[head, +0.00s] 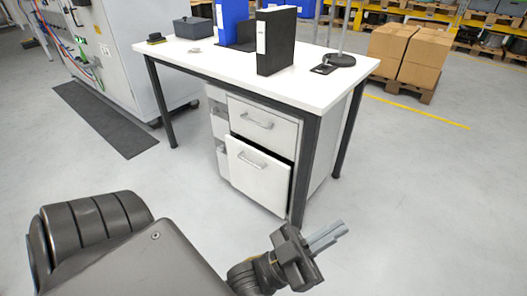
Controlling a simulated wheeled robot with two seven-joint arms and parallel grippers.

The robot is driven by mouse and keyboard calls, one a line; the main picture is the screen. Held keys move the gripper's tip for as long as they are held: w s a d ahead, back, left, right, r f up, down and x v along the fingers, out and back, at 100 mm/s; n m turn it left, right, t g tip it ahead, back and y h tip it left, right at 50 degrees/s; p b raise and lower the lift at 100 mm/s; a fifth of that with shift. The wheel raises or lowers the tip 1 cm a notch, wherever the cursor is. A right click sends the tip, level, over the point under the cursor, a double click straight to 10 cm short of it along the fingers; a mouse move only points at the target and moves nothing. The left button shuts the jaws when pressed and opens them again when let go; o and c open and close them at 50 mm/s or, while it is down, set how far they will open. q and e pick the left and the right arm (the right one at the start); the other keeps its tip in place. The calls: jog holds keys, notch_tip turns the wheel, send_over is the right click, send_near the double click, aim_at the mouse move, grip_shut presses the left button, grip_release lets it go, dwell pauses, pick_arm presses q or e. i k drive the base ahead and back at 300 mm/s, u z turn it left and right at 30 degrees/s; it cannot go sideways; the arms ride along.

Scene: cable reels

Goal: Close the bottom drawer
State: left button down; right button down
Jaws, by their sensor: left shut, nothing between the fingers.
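A white drawer cabinet (219,128) stands under a white desk (312,95) with dark legs. Its bottom drawer (258,176) stands out a little from the cabinet, with a dark gap along its top and right side. The bottom drawer has a grey bar handle (252,160). The upper drawer (262,124) looks shut. My left gripper (338,233) is shut and empty, in front of the cabinet and to the right of the drawer. It is apart from the drawer and points right. My right gripper is out of view.
A desk leg (303,178) stands close to the right of the drawer. Binders (275,42), a grey box (193,27) and a lamp base (341,60) are on the desk. Cardboard boxes (408,52) on a pallet stand behind right. The floor (430,190) at right is clear.

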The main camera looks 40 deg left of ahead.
aim_at(265, 176)
jog(key=u, duration=2.15)
jog(key=i, duration=0.45)
jog(key=z, duration=2)
